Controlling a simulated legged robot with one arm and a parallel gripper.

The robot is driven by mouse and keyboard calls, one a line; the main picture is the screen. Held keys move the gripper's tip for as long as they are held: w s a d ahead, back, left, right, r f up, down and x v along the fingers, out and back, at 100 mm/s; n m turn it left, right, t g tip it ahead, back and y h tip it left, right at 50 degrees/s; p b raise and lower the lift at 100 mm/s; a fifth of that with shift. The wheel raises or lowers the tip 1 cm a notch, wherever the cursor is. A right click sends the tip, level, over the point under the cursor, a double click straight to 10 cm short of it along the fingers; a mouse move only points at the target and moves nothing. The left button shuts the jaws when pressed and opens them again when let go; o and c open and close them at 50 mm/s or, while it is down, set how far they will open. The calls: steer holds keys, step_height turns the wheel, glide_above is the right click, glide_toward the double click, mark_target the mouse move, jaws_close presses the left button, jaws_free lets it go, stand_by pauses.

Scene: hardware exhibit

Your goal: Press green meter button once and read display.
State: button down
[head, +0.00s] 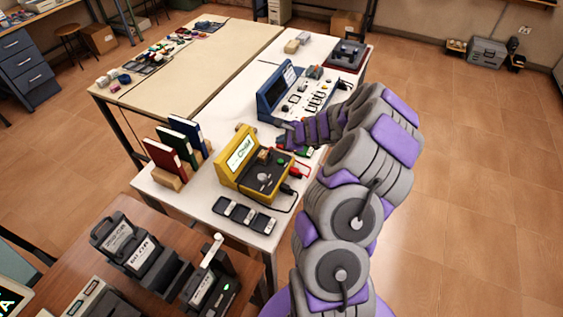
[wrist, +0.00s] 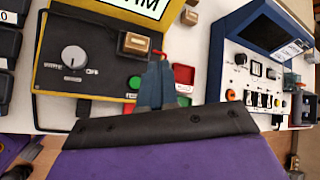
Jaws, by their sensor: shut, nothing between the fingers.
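The yellow meter (head: 227,172) stands on the white table, with a black front panel and a knob. Its lit display (head: 240,152) carries dark text too small to read surely. In the wrist view the display (wrist: 138,8) is cut off by the top edge; letters like "HM" show. The green button (wrist: 135,82) is on the black panel, right of the knob (wrist: 74,57). My gripper (wrist: 157,66) is shut and empty, its fingertips just right of the button, over the panel's right edge; contact cannot be told. In the head view my gripper (head: 286,126) is behind the meter.
A blue instrument (head: 272,92) stands behind the meter, close to my arm. Red and green pieces (wrist: 184,78) lie beside the meter. Open floor (head: 470,190) is on the right.

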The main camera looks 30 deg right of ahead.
mark_target(281, 162)
steer(key=f+b, duration=0.1)
steer(key=a+f+b, duration=0.1)
steer(key=f, duration=0.1)
steer(key=shift+f+b, duration=0.1)
steer(key=shift+b, duration=0.3)
steer(key=f+b, duration=0.1)
steer(key=d+f+b, duration=0.1)
steer(key=f+b, duration=0.1)
steer(key=f, duration=0.1)
steer(key=shift+d+f, duration=0.1)
steer(key=shift+d, duration=0.2)
steer(key=shift+f, duration=0.25)
steer(key=shift+a+b, duration=0.2)
steer(key=shift+b, duration=0.1)
steer(key=shift+a, duration=0.45)
steer(key=shift+d, duration=0.2)
steer(key=shift+d+f, duration=0.1)
steer(key=shift+d, duration=0.25)
steer(key=shift+a, duration=0.4)
